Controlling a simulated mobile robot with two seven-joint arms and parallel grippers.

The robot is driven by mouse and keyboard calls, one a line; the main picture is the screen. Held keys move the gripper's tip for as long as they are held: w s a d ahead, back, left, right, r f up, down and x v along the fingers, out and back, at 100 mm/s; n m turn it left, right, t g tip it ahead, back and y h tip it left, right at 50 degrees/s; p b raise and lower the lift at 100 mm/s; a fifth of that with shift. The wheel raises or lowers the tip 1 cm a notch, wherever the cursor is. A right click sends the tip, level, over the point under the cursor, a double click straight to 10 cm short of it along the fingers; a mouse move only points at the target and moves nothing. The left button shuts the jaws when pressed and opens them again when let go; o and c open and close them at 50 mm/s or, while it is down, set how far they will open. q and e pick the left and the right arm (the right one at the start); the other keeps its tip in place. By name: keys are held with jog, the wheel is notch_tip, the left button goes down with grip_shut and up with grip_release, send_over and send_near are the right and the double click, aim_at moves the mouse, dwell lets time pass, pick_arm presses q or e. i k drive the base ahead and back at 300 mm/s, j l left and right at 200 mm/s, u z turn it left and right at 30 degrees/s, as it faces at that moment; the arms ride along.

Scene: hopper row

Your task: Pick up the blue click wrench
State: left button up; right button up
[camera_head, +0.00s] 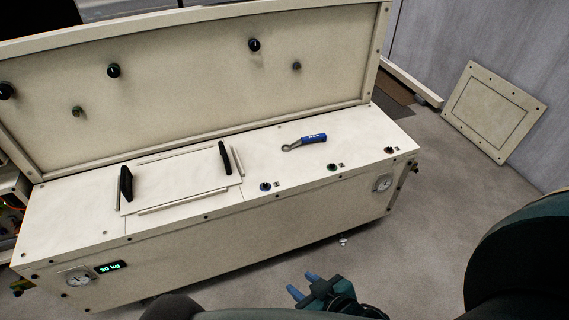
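The blue click wrench (313,138) lies on the cream top of the hopper cabinet (350,150), right of its middle. Its blue handle points right and its grey ring head points left. My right gripper (303,284) is low in the picture, in front of the cabinet and well apart from the wrench. Its two blue fingertips stand apart with nothing between them. My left gripper is not in view.
A panel with two black handles (126,184) lies on the cabinet top left of the wrench. Small knobs (265,186) line the front edge. An upright back wall with black knobs (254,44) rises behind. A loose square plate (493,110) leans at the right wall.

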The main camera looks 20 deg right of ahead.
aim_at(322, 136)
jog(key=i+j, duration=0.6)
jog(key=i+j+z, duration=0.1)
jog(key=z, duration=1.4)
jog(key=i+z, duration=0.5)
jog(key=i, duration=0.45)
